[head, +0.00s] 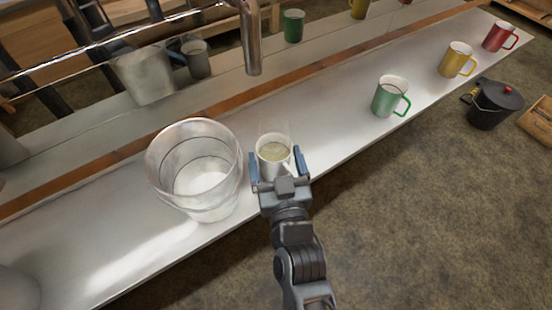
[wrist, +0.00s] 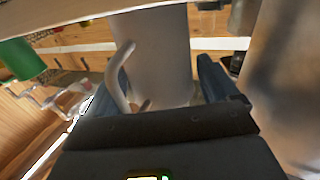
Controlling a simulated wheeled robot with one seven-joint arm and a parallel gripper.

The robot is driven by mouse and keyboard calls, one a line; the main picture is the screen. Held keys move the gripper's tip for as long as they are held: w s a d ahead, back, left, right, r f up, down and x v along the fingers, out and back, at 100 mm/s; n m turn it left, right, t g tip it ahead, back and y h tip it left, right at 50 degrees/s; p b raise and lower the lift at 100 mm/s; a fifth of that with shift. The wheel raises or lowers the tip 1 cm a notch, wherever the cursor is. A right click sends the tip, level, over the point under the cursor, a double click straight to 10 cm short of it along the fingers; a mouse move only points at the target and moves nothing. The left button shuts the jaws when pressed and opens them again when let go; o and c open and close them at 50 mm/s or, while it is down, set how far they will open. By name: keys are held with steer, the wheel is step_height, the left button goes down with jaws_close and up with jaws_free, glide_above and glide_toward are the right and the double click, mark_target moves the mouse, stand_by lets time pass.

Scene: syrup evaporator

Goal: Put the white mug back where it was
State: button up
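The white mug (head: 268,168) stands upright at the front edge of the long pale metal shelf (head: 337,144), with yellowish liquid inside and faint steam above. Its handle is toward my gripper. My gripper (head: 279,168) has one blue finger on each side of the mug. In the wrist view the mug (wrist: 160,50) fills most of the space between the fingers (wrist: 165,85), with a thin gap at the right finger, so the gripper looks open around it. The mug's base and its contact with the shelf are partly hidden.
A metal spout (head: 252,45) hangs behind. Green (head: 388,97), yellow (head: 456,60) and red (head: 497,37) mugs stand along the shelf to the right. A dark kettle (head: 493,106) is beyond the shelf's front edge.

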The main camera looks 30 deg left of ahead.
steer(key=shift+o, duration=0.6)
steer(key=shift+r, duration=0.25)
steer(key=b+v, duration=0.3)
steer(key=v, duration=0.9)
